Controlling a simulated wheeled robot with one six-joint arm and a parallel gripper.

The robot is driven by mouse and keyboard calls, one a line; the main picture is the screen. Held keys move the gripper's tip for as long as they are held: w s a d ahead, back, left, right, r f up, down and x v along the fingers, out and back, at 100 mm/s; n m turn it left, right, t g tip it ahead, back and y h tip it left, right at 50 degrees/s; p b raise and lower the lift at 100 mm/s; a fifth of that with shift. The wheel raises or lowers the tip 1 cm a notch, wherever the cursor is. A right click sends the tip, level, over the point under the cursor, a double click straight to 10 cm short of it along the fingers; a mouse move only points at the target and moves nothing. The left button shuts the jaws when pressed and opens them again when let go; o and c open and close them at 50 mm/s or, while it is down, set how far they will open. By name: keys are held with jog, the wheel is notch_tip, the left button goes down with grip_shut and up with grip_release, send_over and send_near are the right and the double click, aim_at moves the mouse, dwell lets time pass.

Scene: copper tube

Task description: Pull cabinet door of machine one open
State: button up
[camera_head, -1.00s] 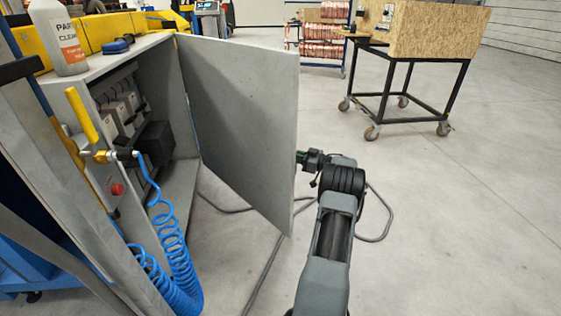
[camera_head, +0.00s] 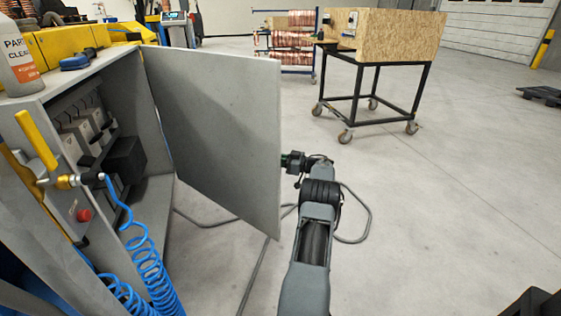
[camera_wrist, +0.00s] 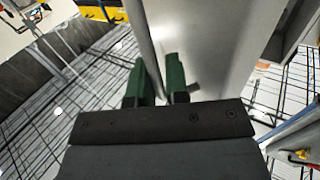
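The grey cabinet door (camera_head: 215,125) of the machine stands wide open in the head view, swung out to the right of the cabinet (camera_head: 160,200). My gripper (camera_head: 284,160) is at the door's free edge, partly hidden behind the panel. In the wrist view, the two green fingers of my gripper (camera_wrist: 160,80) lie to either side of the door's edge, with a narrow gap between them. The door's face (camera_wrist: 205,45) fills the area right of that edge. I cannot tell whether the fingers clamp the door or stand loosely around it.
Inside the cabinet are grey units and a black box (camera_head: 125,160). A coiled blue hose (camera_head: 150,265) hangs in front. A cable (camera_head: 355,215) lies on the floor near my arm. A wheeled cart (camera_head: 390,85) stands at the back right. Floor to the right is open.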

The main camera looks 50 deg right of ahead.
jog(key=shift+o, duration=1.6)
jog(key=shift+s+d, duration=0.1)
jog(key=p+v, duration=0.2)
jog(key=v, duration=1.1)
jog(key=shift+s, duration=0.35)
jog(key=shift+d, duration=0.1)
jog(key=shift+c, duration=0.4)
